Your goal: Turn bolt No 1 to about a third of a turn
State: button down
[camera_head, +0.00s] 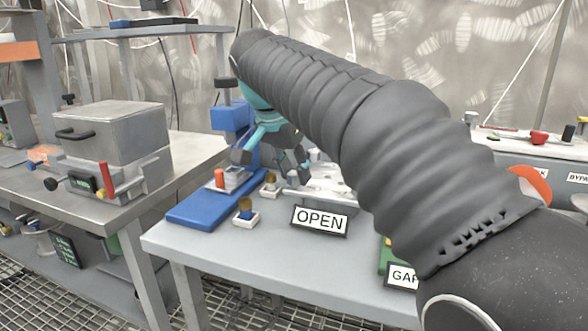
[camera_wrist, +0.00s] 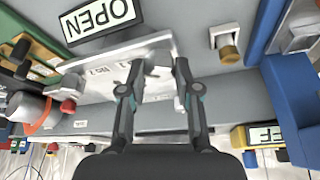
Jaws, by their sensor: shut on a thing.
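A pale metal plate (camera_wrist: 165,48) with small printed labels lies on the grey table, upside down in the wrist view. In the head view part of this plate (camera_head: 318,196) shows beneath my arm. My gripper (camera_wrist: 160,68) is over the plate, with its two dark fingers on either side of a small grey bolt (camera_wrist: 158,71), and is shut on it. The bolt is mostly hidden between the fingers, and its number and angle cannot be read. In the head view my gripper (camera_head: 272,155) points down behind the OPEN sign, and the bolt is hidden.
An OPEN sign (camera_head: 320,219) stands at the plate's near edge. A blue stand (camera_head: 200,207) and small brass-topped pieces (camera_head: 246,211) are to the left. A metal box (camera_head: 110,133) sits on the left bench. My arm covers much of the table's right side.

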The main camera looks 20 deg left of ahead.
jog(key=c, duration=0.8)
grip_release()
jog(key=shift+v, duration=6)
jog(key=shift+a, duration=0.1)
